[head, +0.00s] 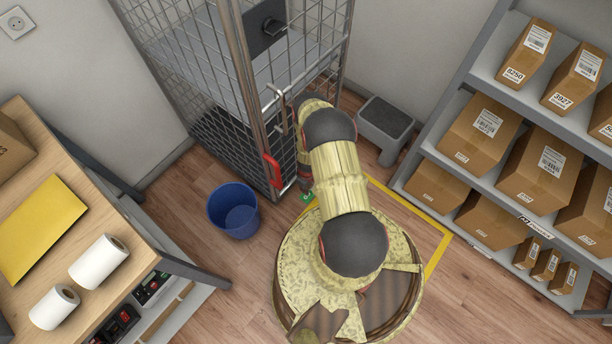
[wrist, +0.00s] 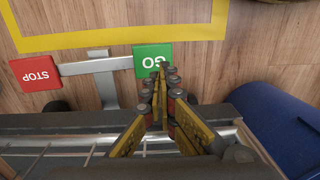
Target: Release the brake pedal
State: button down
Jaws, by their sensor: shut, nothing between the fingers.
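The brake pedal is a grey metal bar (wrist: 92,66) low at the foot of the cage trolley (head: 243,85). It carries a red STOP pad (wrist: 34,73) at one end and a green GO pad (wrist: 146,53) at the other. In the head view, only a bit of the green GO pad (head: 308,197) shows beside my arm. My gripper (wrist: 163,70) is shut and empty, with its fingertips over the lower right part of the GO pad. I cannot tell whether they touch it. In the head view, my arm mostly hides the gripper.
A blue bin (head: 233,211) stands left of the pedal and shows at the right of the wrist view (wrist: 279,120). A grey step stool (head: 386,125) stands by the cage. Parcel shelves (head: 480,130) are at right, a packing table (head: 135,235) at left. Yellow floor tape (head: 437,255) surrounds my base.

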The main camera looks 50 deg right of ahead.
jog(key=shift+d+r, duration=0.1)
jog(key=shift+r, duration=2.65)
